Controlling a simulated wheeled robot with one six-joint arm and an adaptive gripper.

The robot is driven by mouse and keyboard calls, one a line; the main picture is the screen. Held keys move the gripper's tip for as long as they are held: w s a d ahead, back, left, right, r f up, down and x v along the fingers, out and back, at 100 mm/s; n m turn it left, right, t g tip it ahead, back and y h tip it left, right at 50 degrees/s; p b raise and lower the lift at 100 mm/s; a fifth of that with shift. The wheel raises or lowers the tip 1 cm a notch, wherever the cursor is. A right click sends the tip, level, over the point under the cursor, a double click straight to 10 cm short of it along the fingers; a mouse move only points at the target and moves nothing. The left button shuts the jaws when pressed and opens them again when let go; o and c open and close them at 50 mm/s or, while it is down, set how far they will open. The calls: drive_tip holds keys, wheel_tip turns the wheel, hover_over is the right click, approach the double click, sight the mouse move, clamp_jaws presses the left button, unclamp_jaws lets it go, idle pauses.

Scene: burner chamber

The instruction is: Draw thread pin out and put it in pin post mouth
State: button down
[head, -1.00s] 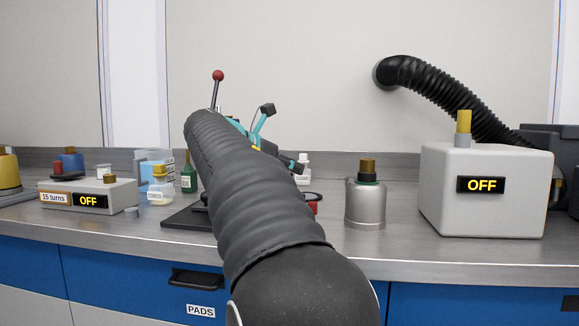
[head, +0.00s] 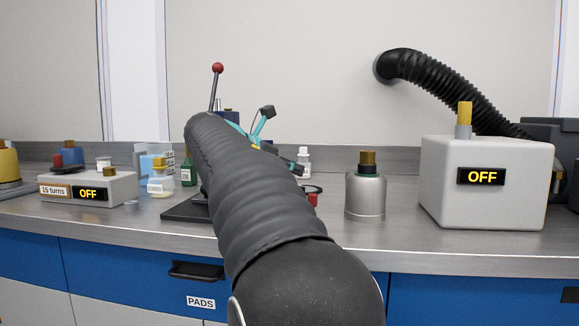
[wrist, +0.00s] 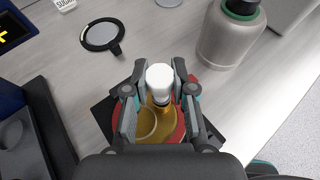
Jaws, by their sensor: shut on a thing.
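In the wrist view my gripper (wrist: 158,100) has its two fingers closed in on a piece with a white cylindrical head (wrist: 160,76), which appears to be the thread pin. A dark ring and a brass-coloured body (wrist: 158,118) show below the head. A red round part (wrist: 176,132) lies beneath, partly hidden by the fingers. I cannot tell how deep the pin sits. In the head view my own arm hides the gripper and the pin. I cannot tell which thing is the pin post mouth.
A silver flask (head: 365,195) stands right of my arm. A red-knobbed lever (head: 217,69) rises behind my arm. Small bottles and a grey "15 turns" unit (head: 88,190) stand left.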

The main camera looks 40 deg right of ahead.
drive_tip(key=shift+f, duration=0.45)
drive_tip(key=c, duration=0.9)
unclamp_jaws()
drive_tip(key=v, duration=1.2)
